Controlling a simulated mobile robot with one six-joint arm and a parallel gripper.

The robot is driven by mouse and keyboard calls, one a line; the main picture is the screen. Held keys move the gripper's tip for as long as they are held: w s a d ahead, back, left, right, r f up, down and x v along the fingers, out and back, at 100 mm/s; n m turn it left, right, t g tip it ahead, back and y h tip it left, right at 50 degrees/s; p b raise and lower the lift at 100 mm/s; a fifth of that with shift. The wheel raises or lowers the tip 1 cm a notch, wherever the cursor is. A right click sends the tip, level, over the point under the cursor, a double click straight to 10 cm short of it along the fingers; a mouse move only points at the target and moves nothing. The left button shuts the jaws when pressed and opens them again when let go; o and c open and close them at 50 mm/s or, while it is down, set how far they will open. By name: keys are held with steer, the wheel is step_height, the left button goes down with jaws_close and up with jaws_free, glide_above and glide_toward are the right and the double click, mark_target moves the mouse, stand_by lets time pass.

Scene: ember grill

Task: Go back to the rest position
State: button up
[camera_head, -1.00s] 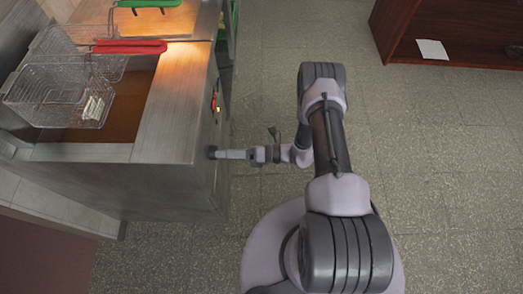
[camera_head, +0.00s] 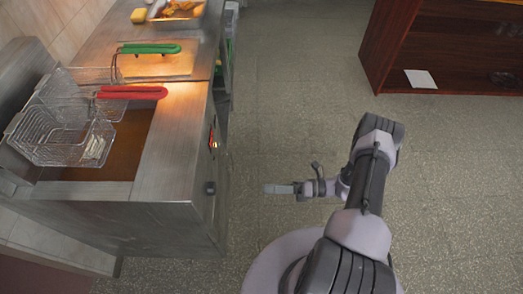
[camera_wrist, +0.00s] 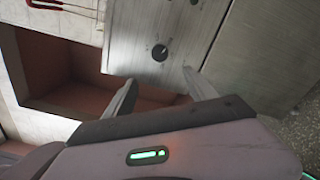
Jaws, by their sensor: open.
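My gripper (camera_head: 270,189) is over the bare floor to the right of the steel fryer (camera_head: 165,150), apart from it. In the wrist view my gripper (camera_wrist: 160,92) has its two fingers spread with nothing between them. A dark round knob (camera_wrist: 160,53) is on the fryer's front panel beyond the fingers. The same knob shows in the head view (camera_head: 210,187), with a clear gap between it and the fingers. A lit red switch (camera_head: 213,140) is farther along the same panel.
Wire baskets with a red handle (camera_head: 132,92) and a green handle (camera_head: 150,48) sit on the fryer. A food tray (camera_head: 178,10) is at the back. A dark wooden shelf (camera_head: 388,45) with a white paper (camera_head: 420,79) stands at the upper right. The floor (camera_head: 300,110) between is clear.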

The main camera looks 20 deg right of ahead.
steer(key=shift+r, duration=0.15)
steer(key=w+a+r+n+g+h, duration=0.15)
steer(key=r+n+g+h, duration=0.25)
steer(key=r+n, duration=0.6)
steer(key=s+a+r+n+g+h, duration=0.1)
steer(key=a+r+n+g+h, duration=0.4)
steer(key=r, duration=0.8)
steer(key=s+a+r+n+t+h, duration=0.1)
steer(key=s+r+n+t+h, duration=0.2)
steer(key=s+r+n, duration=0.3)
steer(key=s+a+r+n+t+h, duration=0.1)
steer(key=s+r+n+t+h, duration=0.2)
steer(key=s+r+n+t, duration=0.2)
step_height(320, 180, up, 6)
steer(key=n, duration=0.3)
steer(key=shift+s+f+n+t, duration=0.2)
steer(key=shift+s+n+t, duration=0.1)
steer(key=shift+s+n, duration=0.1)
